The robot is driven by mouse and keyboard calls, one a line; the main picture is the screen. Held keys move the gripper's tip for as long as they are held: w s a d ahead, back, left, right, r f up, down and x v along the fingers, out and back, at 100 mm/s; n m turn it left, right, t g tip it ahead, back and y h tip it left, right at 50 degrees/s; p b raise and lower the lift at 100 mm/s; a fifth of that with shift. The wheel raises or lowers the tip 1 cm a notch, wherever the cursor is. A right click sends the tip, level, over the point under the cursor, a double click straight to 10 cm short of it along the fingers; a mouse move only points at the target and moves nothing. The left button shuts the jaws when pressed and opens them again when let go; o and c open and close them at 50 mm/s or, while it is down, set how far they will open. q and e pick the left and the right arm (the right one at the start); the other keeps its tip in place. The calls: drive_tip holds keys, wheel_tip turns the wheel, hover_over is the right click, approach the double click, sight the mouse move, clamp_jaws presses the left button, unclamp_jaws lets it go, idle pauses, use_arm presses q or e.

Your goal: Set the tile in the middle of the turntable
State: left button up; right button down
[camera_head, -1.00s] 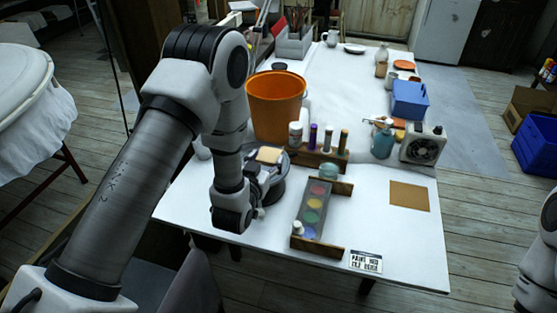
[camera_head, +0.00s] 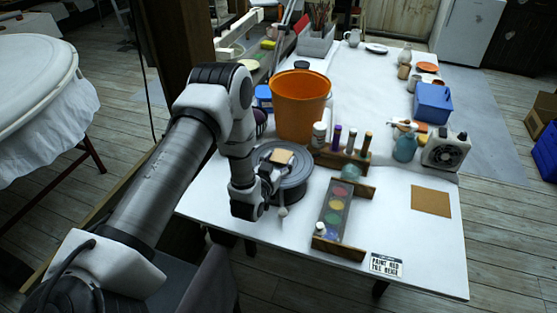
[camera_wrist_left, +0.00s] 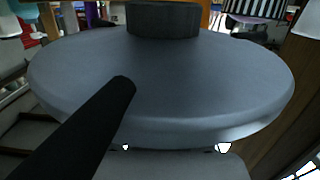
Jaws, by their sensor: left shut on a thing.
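The beige square tile (camera_head: 282,157) is over the dark grey round turntable (camera_head: 300,192), toward its far side in the head view. The head view does not show clearly whether the tile touches the turntable. In the left wrist view a grey disc (camera_wrist_left: 205,85) fills the middle, with a dark cylinder at its far side and a black bar across its left. The tile cannot be made out there. My right gripper is out of view.
An orange bucket (camera_head: 299,105) stands just behind the turntable. A wooden rack with bottles (camera_head: 337,138) and a paint palette (camera_head: 336,208) stand close on the right. A pale ball-tipped object (camera_head: 283,211) is at the near edge. The table around the brown square (camera_head: 431,200) is clear.

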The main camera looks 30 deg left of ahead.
use_arm(q)
drive_tip(key=shift+f, duration=0.2)
drive_tip(key=o, duration=1.2)
drive_tip(key=shift+r, duration=0.15)
drive_tip(key=shift+s+r, duration=0.15)
drive_tip(key=b+v, duration=0.3)
drive_tip(key=v, duration=0.9)
drive_tip(key=s+d+f+g+h, duration=0.1)
drive_tip(key=s+d+f+g, duration=0.1)
drive_tip(key=f, duration=0.2)
drive_tip(key=s+d+f+g, duration=0.2)
drive_tip(key=f, duration=0.2)
drive_tip(key=s+d+f+m+g+h, duration=0.1)
drive_tip(key=s+d+f+g, duration=0.1)
drive_tip(key=f, duration=0.2)
drive_tip(key=shift+s+d+g+h, duration=0.1)
drive_tip(key=shift+s+g+h, duration=0.2)
drive_tip(key=s+d+f+g, duration=0.2)
drive_tip(key=s+f+g, duration=0.1)
drive_tip(key=s, duration=0.6)
drive_tip(key=s+d+f+g, duration=0.2)
drive_tip(key=s+f+g, duration=0.2)
drive_tip(key=s, duration=0.5)
drive_tip(key=shift+m+g+h, duration=0.3)
drive_tip(key=shift+m+g, duration=0.1)
drive_tip(key=shift+g, duration=0.8)
